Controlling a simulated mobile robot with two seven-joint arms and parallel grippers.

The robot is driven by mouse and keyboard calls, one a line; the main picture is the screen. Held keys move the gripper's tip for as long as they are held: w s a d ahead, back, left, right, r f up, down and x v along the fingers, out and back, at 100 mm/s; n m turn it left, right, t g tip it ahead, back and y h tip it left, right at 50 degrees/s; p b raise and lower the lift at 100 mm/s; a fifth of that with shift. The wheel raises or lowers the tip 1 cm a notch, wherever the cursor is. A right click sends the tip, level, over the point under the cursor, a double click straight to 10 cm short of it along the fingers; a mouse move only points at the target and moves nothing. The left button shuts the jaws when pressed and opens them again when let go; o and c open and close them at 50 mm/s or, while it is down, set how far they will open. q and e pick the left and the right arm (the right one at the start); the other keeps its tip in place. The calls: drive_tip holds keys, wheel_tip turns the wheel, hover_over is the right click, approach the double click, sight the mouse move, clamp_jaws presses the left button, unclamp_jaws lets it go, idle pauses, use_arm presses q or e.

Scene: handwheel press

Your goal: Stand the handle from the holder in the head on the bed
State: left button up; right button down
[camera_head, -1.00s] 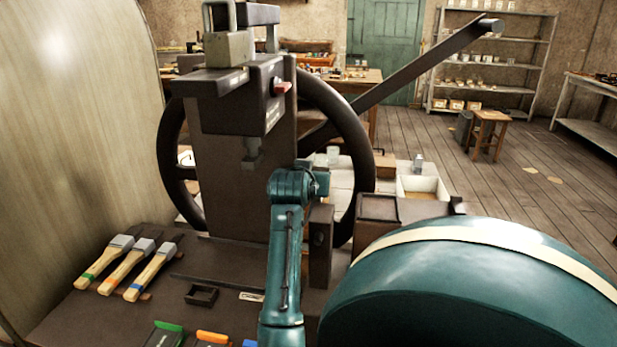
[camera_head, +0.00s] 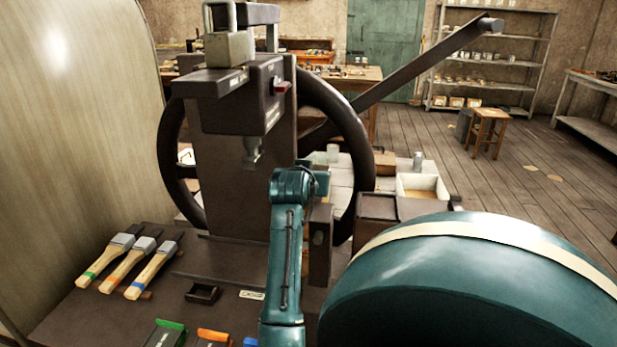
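A dark press stands in the middle with its head (camera_head: 240,95), and a small grey-green metal piece (camera_head: 253,155) hangs under the head. The flat dark bed (camera_head: 225,250) lies below. A small open dark holder (camera_head: 202,293) sits at the front of the bed beside a small label plate. I cannot make out a loose handle in it. Three brushes with wooden handles (camera_head: 105,262) lie at the left, with green, orange and blue bands. One teal arm of mine rises in front of the press from the bottom middle. Neither gripper shows.
A large handwheel (camera_head: 350,130) and a long slanted lever (camera_head: 430,75) stand behind the press. A dark open box (camera_head: 376,207) and a white tray (camera_head: 422,186) are at the right. Dark pieces with green (camera_head: 170,326) and orange (camera_head: 213,336) edges are at the front.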

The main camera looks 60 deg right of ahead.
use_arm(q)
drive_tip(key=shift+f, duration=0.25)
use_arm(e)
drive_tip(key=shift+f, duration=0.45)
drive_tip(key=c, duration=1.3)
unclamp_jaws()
